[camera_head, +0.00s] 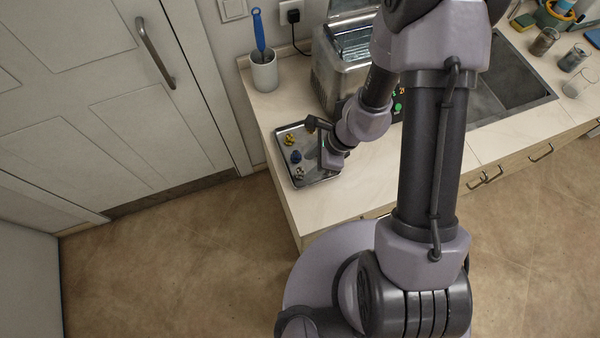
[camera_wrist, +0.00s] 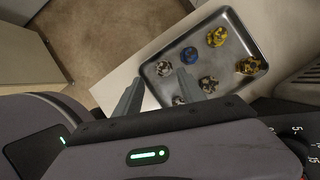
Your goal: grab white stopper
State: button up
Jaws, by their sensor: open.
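A metal tray (camera_head: 309,146) on the counter holds several small stoppers; its bare floor also shows in the wrist view (camera_wrist: 228,57). In the wrist view, a pale whitish stopper (camera_wrist: 163,68) lies near the tray's left edge. Another pale one (camera_wrist: 208,84) is near the front, and a third (camera_wrist: 178,100) is partly hidden by my right finger. A blue stopper (camera_wrist: 189,55) and two yellow ones (camera_wrist: 217,37) (camera_wrist: 250,65) lie farther back and right. My gripper (camera_wrist: 160,76) is open and empty, its fingertips appearing on either side of the first pale stopper. Their height above it is unclear.
A metal appliance (camera_head: 338,68) stands behind the tray. A white cup (camera_head: 264,74) with a blue-handled brush is at the counter's back left. A sink (camera_head: 505,85) and several jars are to the right. The counter front (camera_head: 330,205) is clear.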

aim_at(301, 170)
jog(key=x, duration=0.1)
jog(key=b+x, duration=0.1)
jog(key=x, duration=0.3)
jog(key=shift+w+a+f, duration=0.1)
jog(key=shift+w+a, duration=0.1)
jog(key=shift+w, duration=0.15)
grip_shut()
